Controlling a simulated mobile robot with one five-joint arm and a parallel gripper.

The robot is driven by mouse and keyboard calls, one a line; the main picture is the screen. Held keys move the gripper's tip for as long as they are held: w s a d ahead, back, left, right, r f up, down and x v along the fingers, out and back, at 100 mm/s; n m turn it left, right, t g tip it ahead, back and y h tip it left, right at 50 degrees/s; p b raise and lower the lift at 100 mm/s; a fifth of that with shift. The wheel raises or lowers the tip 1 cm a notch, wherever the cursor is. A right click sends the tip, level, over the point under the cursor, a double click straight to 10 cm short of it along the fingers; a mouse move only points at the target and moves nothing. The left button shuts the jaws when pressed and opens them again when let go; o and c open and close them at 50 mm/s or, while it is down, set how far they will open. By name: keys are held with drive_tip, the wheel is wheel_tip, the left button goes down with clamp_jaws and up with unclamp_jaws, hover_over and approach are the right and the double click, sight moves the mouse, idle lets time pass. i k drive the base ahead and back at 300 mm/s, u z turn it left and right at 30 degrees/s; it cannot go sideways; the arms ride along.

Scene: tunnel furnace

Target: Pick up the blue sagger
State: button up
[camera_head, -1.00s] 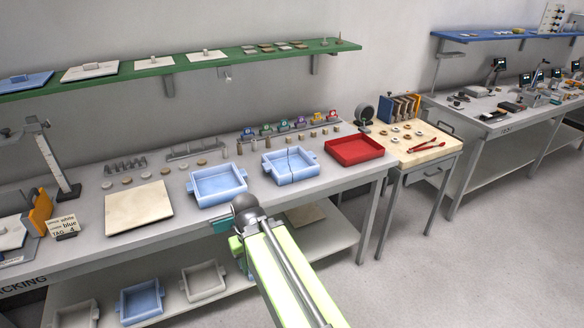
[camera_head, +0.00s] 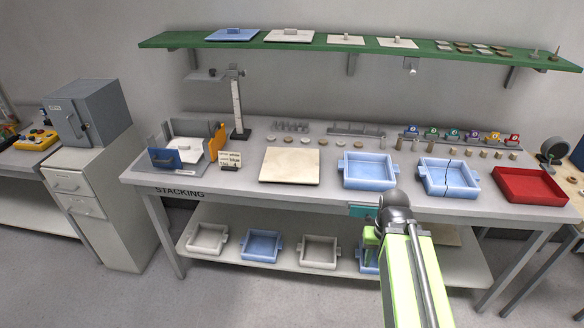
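A whole blue sagger (camera_head: 369,184) with side handles sits on the bench top, left of a second blue sagger (camera_head: 447,190) that has a dark crack. A third blue sagger (camera_head: 261,246) sits on the lower shelf between two off-white saggers (camera_head: 207,238) (camera_head: 319,251). A further blue sagger (camera_head: 367,261) on that shelf is partly hidden by my arm. My gripper (camera_head: 364,212) appears in front of the bench edge, below the whole sagger. Its fingers are mostly hidden by the arm, so their opening is unclear.
A red tray (camera_head: 530,186) stands at the right of the bench (camera_head: 200,184). A cream board (camera_head: 290,165) lies left of the whole sagger. A height gauge (camera_head: 238,105) and small sign (camera_head: 231,160) stand further left. A green shelf (camera_head: 350,48) hangs above. Open floor lies in front.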

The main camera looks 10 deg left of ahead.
sight(375, 173)
drive_tip(key=u, duration=0.6)
drive_tip(key=k, duration=0.1)
drive_tip(key=u, duration=3.4)
drive_tip(key=k, duration=1.8)
drive_tip(key=z, duration=1.65)
drive_tip(key=i, duration=0.5)
drive_tip(key=u, duration=0.1)
